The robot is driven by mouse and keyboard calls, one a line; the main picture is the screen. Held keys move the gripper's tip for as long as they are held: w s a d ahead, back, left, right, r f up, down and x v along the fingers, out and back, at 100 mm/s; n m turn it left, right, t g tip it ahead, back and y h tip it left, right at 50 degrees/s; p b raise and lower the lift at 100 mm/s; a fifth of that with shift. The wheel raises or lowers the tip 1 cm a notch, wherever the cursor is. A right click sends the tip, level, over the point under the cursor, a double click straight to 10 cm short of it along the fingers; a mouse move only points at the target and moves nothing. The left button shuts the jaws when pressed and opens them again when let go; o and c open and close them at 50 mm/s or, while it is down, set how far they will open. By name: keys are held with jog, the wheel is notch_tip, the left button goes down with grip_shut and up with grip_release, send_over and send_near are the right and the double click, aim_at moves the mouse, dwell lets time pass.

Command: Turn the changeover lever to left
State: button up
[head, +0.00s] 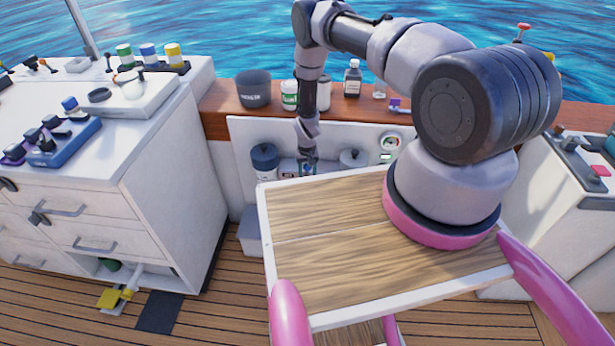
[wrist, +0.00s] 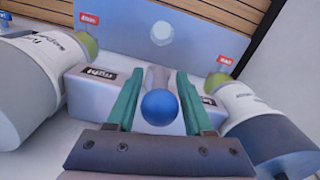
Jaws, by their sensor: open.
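The changeover lever has a blue ball knob (wrist: 160,107) and a grey shaft, seen in the wrist view on a pale housing (wrist: 88,92). My gripper (wrist: 158,88) is open, with one green finger on each side of the knob. Small gaps seem to show between the knob and the fingers; I cannot tell if either touches. A dark label on the housing lies left of the lever; another, at right, is partly hidden by a finger. In the head view my gripper (head: 307,168) is low at the white panel, and the lever is too small to make out.
In the head view, a gauge (head: 390,142) is to the right on the panel. A bucket (head: 253,88) and bottles stand on the ledge above.

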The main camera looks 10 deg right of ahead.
jog(key=shift+f, duration=0.5)
jog(key=shift+c, duration=0.4)
grip_shut()
dwell(0.8)
